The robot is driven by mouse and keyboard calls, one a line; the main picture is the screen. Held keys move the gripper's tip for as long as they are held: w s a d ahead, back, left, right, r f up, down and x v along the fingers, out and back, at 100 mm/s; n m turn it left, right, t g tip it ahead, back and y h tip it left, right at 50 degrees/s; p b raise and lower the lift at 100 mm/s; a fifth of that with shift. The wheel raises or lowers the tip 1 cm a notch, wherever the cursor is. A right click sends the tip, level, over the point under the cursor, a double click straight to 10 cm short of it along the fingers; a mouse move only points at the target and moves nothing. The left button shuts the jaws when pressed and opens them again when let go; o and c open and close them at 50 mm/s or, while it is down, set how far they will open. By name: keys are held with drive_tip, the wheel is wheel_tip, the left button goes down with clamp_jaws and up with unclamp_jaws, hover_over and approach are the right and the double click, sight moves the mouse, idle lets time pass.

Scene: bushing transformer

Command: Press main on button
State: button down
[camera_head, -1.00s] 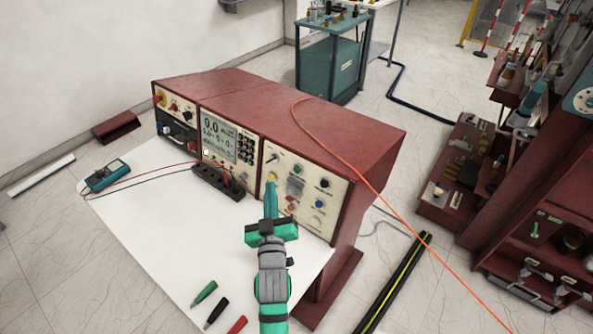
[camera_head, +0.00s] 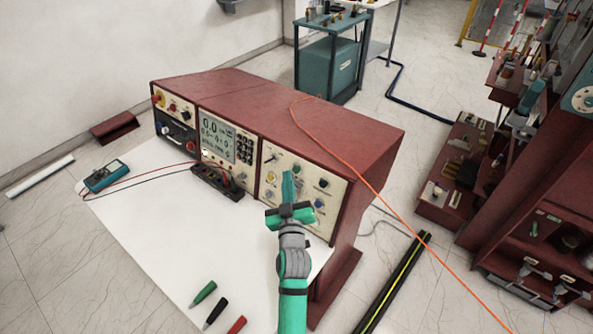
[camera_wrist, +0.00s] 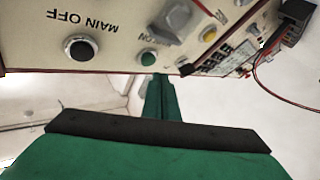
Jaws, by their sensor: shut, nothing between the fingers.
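The red test console has a cream front panel at its right section (camera_head: 332,200). On it, the green main on button (camera_wrist: 148,58) shows in the wrist view, its label partly readable. It also shows at the top of the panel in the head view (camera_head: 297,168). The black main off button (camera_wrist: 80,47) is beside it, also visible in the head view (camera_head: 324,183). My green gripper (camera_head: 288,174) is shut and empty, its fingertips close to the green button. In the wrist view the fingertips (camera_wrist: 158,82) lie just below that button; I cannot tell whether they touch it.
Yellow (camera_wrist: 208,34) and other panel buttons and a grey switch cover (camera_wrist: 175,18) sit nearby. An orange cable (camera_head: 345,165) runs over the console. A multimeter (camera_head: 106,177) and several plugs lie on the white tabletop (camera_head: 150,230).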

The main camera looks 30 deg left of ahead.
drive_tip(key=shift+w+a+f, duration=0.1)
drive_tip(key=shift+w, duration=0.1)
drive_tip(key=shift+w, duration=0.2)
idle(0.8)
drive_tip(key=shift+s, duration=0.15)
idle(0.3)
idle(0.5)
drive_tip(key=shift+w, duration=0.6)
drive_tip(key=shift+f, duration=0.1)
drive_tip(key=shift+d, duration=0.25)
